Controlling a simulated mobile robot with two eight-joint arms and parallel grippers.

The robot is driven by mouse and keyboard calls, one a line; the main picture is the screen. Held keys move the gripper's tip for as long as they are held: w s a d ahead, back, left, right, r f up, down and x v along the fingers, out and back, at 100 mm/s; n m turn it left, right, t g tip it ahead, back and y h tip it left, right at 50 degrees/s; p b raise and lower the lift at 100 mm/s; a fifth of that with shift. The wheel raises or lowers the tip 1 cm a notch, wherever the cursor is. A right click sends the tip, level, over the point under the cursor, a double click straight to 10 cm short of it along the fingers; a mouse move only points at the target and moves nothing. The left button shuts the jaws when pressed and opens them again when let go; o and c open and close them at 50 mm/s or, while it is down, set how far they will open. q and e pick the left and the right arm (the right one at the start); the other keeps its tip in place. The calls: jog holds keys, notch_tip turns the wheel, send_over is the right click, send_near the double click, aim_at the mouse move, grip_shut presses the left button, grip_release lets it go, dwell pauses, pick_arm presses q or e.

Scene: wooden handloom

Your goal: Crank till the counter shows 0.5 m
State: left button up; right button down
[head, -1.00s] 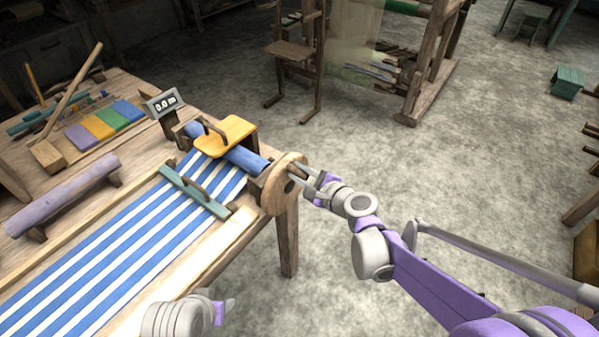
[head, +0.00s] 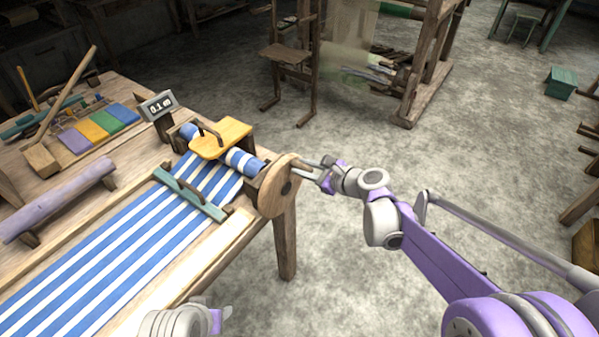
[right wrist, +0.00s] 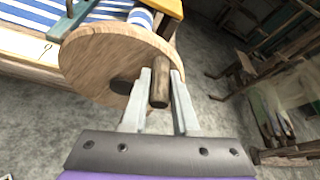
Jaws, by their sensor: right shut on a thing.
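The counter (head: 158,105) at the table's far edge appears to read 0.1 m. The round wooden crank wheel (head: 278,187) sits upright at the end of the cloth roll (head: 242,161). In the right wrist view the wheel (right wrist: 115,62) has a short wooden handle peg (right wrist: 159,84). My right gripper (head: 314,168) is shut on this peg, with a finger on either side of it. Striped blue and white cloth (head: 130,245) runs up to the roll. My left gripper (head: 222,315) is low at the bottom edge; its jaws are too unclear to judge.
A yellow board (head: 222,138) with a dark handle sits over the roll. A teal bar (head: 190,193) lies across the cloth. Colored blocks, a mallet (head: 42,160) and a purple roller (head: 60,202) lie on the left.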

aim_at(292, 191)
jog(key=shift+w+d+f+m+g+y+b, duration=0.4)
jog(key=shift+w+d+f+m+g+b, duration=0.25)
jog(key=shift+w+m, duration=0.3)
jog(key=shift+w+d+f+m+g+y+b, duration=0.15)
jog(key=shift+w+d+f+m+g+b, duration=0.1)
jog(key=shift+f+m+b, duration=0.2)
jog(key=shift+w+d+f+m+g+y+b, duration=0.2)
jog(key=shift+f+m+b, duration=0.1)
jog(key=shift+m, duration=0.2)
jog(key=shift+w+d+f+m+g+y+b, duration=0.2)
jog(key=shift+f+m+g+y+b, duration=0.15)
jog(key=shift+f+m+b, duration=0.35)
jog(key=shift+w+d+f+m+g+y+b, duration=0.15)
jog(key=shift+f+m+g+y+b, duration=0.15)
jog(key=shift+f+m+b, duration=0.5)
jog(key=shift+w+d+f+m+g+y+b, duration=0.1)
jog(key=shift+w+f+m+g+y+b, duration=0.2)
jog(key=shift+f+m+b, duration=0.4)
jog(key=shift+s+a+f+n, duration=0.1)
jog(key=shift+f+n, duration=0.1)
jog(key=shift+n, duration=0.1)
jog(key=c, duration=0.7)
grip_release()
